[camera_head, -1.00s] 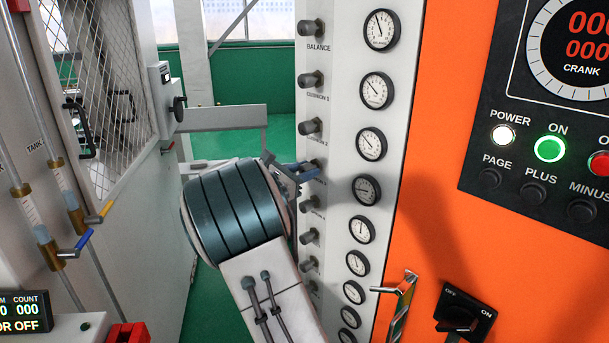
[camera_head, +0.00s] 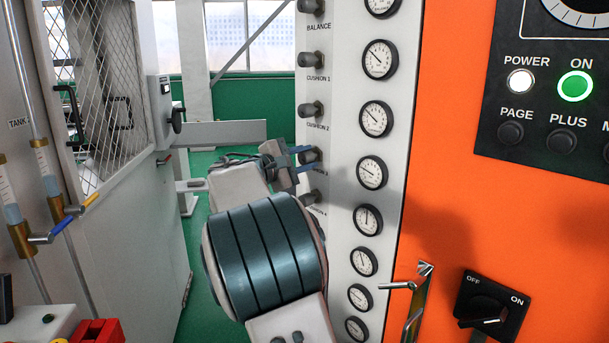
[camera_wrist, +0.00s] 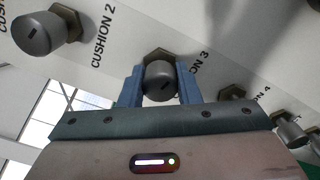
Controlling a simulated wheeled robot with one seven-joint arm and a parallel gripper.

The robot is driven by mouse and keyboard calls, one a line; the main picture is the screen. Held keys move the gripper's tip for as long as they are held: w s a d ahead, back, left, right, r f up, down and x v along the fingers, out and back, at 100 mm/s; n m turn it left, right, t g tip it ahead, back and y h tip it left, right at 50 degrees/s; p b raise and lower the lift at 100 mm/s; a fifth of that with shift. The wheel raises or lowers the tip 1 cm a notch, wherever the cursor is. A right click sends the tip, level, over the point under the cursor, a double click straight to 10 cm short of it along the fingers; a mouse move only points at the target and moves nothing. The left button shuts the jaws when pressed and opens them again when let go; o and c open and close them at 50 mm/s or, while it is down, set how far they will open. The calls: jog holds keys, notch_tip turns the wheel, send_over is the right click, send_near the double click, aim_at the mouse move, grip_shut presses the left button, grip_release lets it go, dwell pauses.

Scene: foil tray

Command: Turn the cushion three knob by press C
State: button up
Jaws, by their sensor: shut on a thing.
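The cushion three knob (camera_wrist: 160,82) is a grey cylinder on a hex nut, with a short dark mark on its face. My gripper (camera_wrist: 159,92) has its two blue fingers on either side of it and is shut on it. In the head view the gripper (camera_head: 305,154) reaches the knob (camera_head: 312,156) from the left, and the fingers partly hide it. The label "CUSHION 3" is partly covered in the wrist view. The gauge (camera_head: 371,172) beside this knob has its needle pointing left and slightly up.
The cushion 2 knob (camera_head: 312,109) is just above and the cushion 4 knob (camera_head: 313,197) just below, on the same white panel (camera_head: 340,140). An orange cabinet (camera_head: 440,200) with a rotary switch (camera_head: 485,310) stands right. A mesh-doored cabinet (camera_head: 140,210) stands left.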

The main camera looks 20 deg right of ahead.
jog(key=shift+f+m+b, duration=0.15)
jog(key=shift+m+b, duration=1.05)
jog(key=shift+b, duration=0.15)
jog(key=o, duration=1)
jog(key=shift+a, duration=0.15)
jog(key=v, duration=1.3)
jog(key=shift+s+a, duration=0.1)
jog(key=shift+a, duration=0.2)
dwell(0.5)
